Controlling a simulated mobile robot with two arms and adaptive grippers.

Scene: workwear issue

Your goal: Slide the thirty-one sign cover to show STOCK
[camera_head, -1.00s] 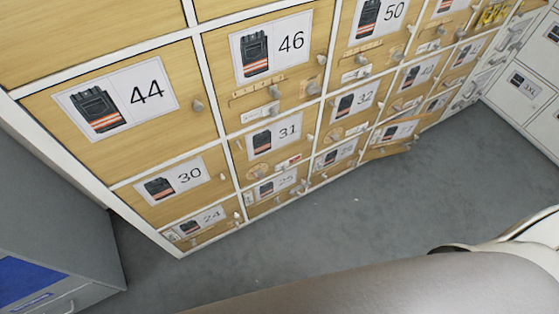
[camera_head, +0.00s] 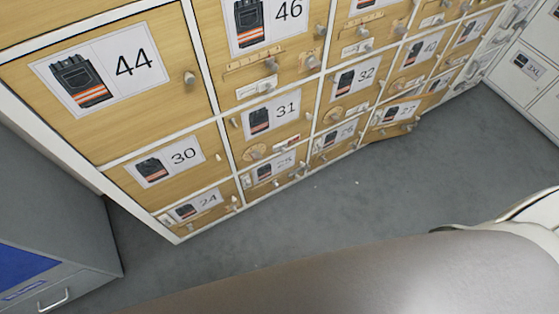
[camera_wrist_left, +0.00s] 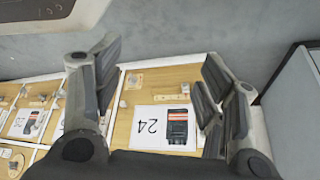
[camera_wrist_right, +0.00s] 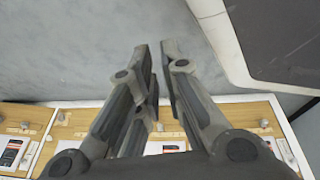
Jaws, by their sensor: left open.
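The thirty-one door (camera_head: 292,134) is a light wood locker front in the head view, with a vest picture and the number 31. Under its label are a round wooden disc (camera_head: 254,152) and a small white-and-red sign strip (camera_head: 287,146). The strip's wording and its cover's position are too small to tell. My left gripper (camera_wrist_left: 160,62) is open and empty, with the 24 label (camera_wrist_left: 165,127) showing between and beyond its fingers. My right gripper (camera_wrist_right: 158,48) is empty, its fingers close together with a narrow gap. Neither gripper shows in the head view.
Doors 44 (camera_head: 190,110), 30 (camera_head: 213,165), 46 and 32 surround door 31. The 27 door (camera_head: 408,127) sticks out, ajar. A grey cabinet with a blue panel (camera_head: 25,268) stands at left, white drawers (camera_head: 535,88) at right. Grey floor (camera_head: 340,215) is clear between.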

